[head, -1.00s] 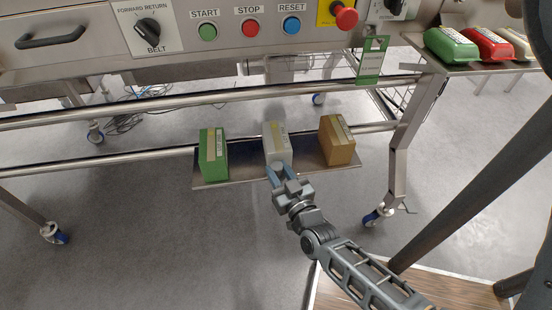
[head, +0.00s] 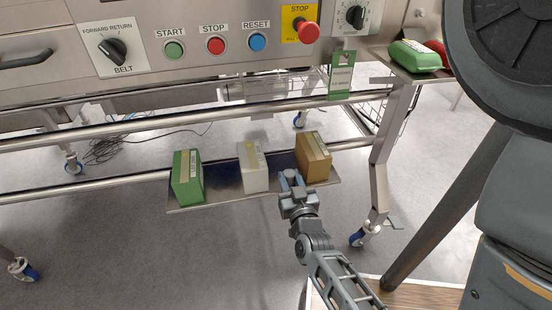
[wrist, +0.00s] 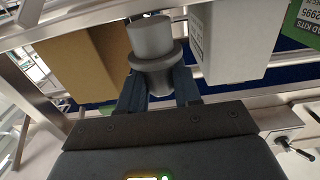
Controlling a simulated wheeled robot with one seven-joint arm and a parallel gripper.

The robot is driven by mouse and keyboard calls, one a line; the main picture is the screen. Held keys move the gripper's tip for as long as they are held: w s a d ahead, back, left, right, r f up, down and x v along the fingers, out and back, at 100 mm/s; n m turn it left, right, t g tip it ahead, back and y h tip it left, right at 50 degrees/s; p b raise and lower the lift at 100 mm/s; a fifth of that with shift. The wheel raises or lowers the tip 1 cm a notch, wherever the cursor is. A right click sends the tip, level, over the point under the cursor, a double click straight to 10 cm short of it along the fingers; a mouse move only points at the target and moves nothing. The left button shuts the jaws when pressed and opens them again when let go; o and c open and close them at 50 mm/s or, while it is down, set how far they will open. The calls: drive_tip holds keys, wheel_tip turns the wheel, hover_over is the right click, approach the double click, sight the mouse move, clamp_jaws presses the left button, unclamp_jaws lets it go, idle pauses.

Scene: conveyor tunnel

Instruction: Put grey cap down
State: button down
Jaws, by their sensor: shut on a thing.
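My gripper (head: 291,182) is in front of the lower shelf, near the gap between the white box and the brown box. In the wrist view its blue fingers are shut on the grey cap (wrist: 151,40). I cannot tell from these views whether the cap touches the shelf (head: 222,197).
A green box (head: 187,178), a white box (head: 252,168) and a brown box (head: 313,158) stand in a row on the shelf. Steel rails (head: 150,124) run above and behind it. A control panel (head: 210,25) is higher up. A table leg (head: 380,165) stands to the right.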

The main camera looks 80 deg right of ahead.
drive_tip(key=b+x, duration=0.1)
drive_tip(key=x, duration=1)
drive_tip(key=shift+d+f+b, duration=0.1)
drive_tip(key=shift+f+b, duration=0.1)
drive_tip(key=shift+b, duration=0.2)
drive_tip(key=shift+r, duration=0.1)
drive_tip(key=c, duration=1.2)
unclamp_jaws()
drive_tip(key=o, duration=0.4)
